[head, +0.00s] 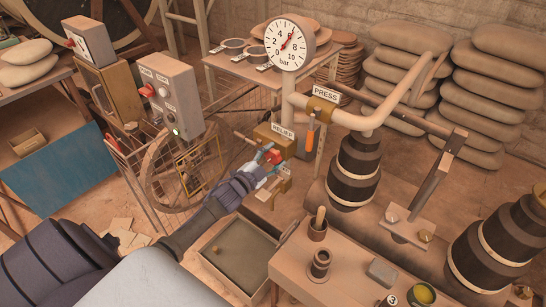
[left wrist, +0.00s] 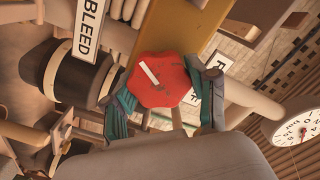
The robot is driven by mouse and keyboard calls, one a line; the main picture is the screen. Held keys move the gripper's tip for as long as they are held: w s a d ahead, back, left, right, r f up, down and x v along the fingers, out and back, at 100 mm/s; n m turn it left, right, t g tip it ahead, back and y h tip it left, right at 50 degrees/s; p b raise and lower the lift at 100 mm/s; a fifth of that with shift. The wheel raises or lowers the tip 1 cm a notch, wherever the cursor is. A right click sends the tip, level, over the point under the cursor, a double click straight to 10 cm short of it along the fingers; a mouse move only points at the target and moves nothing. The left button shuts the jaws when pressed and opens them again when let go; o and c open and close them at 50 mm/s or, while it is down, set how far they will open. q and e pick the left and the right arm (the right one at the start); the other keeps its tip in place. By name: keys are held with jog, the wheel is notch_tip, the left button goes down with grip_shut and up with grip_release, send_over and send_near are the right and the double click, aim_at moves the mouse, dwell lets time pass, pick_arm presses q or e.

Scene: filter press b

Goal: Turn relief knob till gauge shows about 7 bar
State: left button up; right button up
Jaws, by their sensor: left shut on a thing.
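The relief knob is red and lobed with a white pointer mark; it shows in the left wrist view (left wrist: 158,88) and in the head view (head: 275,157), below the RELIEF label (head: 283,131). My left gripper (head: 266,160) is shut around the knob, with a teal finger on each side in the left wrist view (left wrist: 165,97). The round white gauge (head: 290,42) stands above on the pipe, marked in bar from 0 to 10. The gauge shows partly in the left wrist view (left wrist: 302,128). My right gripper is not in view.
The pale pipe with a PRESS label (head: 326,92) runs right of the knob. A BLEED label (left wrist: 91,25) is nearby. A shallow tray (head: 205,258) lies below, and a control box (head: 167,95) stands left.

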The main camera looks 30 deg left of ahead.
pick_arm(q)
jog(key=o, duration=1.2)
jog(key=shift+s, duration=0.15)
jog(key=s, duration=0.7)
jog(key=s+a, duration=0.1)
jog(key=s, duration=0.3)
jog(key=shift+s, duration=0.35)
